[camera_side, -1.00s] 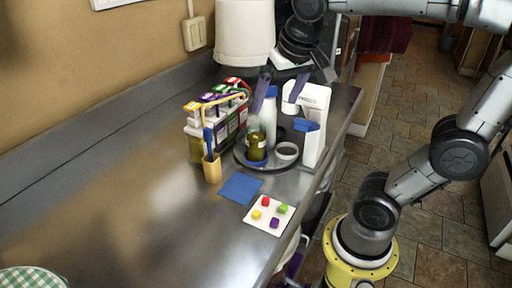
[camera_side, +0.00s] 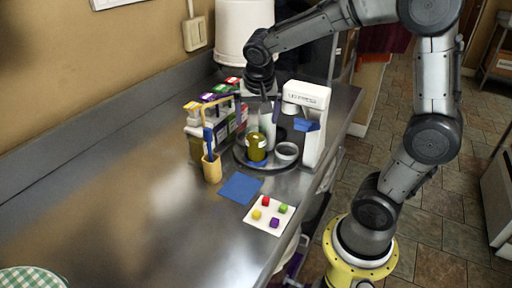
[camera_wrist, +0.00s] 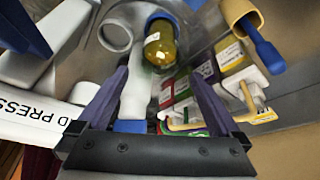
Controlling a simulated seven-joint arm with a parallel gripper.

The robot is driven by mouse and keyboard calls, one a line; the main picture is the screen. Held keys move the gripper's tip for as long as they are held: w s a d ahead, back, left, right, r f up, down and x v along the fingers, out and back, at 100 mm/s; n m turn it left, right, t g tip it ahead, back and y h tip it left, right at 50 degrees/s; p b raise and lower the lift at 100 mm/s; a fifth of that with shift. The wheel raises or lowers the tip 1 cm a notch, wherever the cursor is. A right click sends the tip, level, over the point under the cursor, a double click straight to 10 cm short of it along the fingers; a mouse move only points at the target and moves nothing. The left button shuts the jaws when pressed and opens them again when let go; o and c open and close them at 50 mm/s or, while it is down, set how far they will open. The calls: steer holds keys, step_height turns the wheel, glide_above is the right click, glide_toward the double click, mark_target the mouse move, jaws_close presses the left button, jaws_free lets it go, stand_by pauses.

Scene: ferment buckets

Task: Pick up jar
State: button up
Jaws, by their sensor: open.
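In the wrist view the jar (camera_wrist: 160,46) lies just beyond my fingertips, near the top centre. My gripper (camera_side: 267,108) hangs above and slightly behind the jar, by a white bottle (camera_side: 267,130) that it partly hides. In the wrist view its two purple fingers (camera_wrist: 160,78) are spread apart, with part of the bottle showing between them. They hold nothing and are apart from the jar.
A white press (camera_side: 316,125) stands right of the tray, with a grey cup (camera_side: 287,151) near it. A rack of cartons (camera_side: 215,120) and a tan holder (camera_side: 212,168) with a blue-handled tool stand left. A blue mat (camera_side: 240,188) and a white card with coloured cubes (camera_side: 268,214) lie in front.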

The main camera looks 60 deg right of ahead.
mark_target(255, 137)
steer(key=x, duration=1)
steer(key=shift+w+d, duration=0.1)
jaws_close()
stand_by(0.3)
